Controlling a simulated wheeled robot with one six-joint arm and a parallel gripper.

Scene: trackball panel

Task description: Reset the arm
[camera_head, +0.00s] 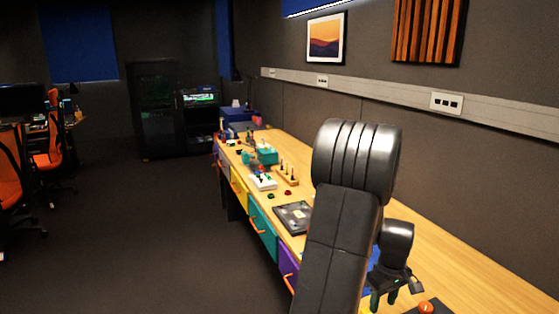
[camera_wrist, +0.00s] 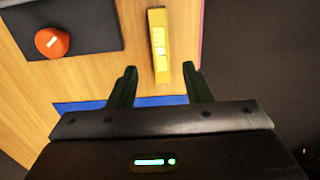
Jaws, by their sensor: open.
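My gripper (camera_head: 384,299) is low over the right part of the wooden bench, with my arm covering much of the middle of the head view. In the wrist view my gripper (camera_wrist: 160,70) is open, with its two dark green fingers apart and nothing held between them. An orange trackball (camera_wrist: 52,42) sits on a dark panel (camera_wrist: 95,22) at the upper left of the wrist view. The trackball also shows at the bottom edge of the head view (camera_head: 426,307). A yellow block with a pale label (camera_wrist: 158,45) lies on the bench beyond the fingertips.
A blue mat (camera_wrist: 150,101) lies under the gripper. Along the wooden bench (camera_head: 461,280) stand a dark flat box (camera_head: 292,217), a peg block (camera_head: 286,175) and a teal item (camera_head: 267,155). Coloured drawers with orange handles line its front.

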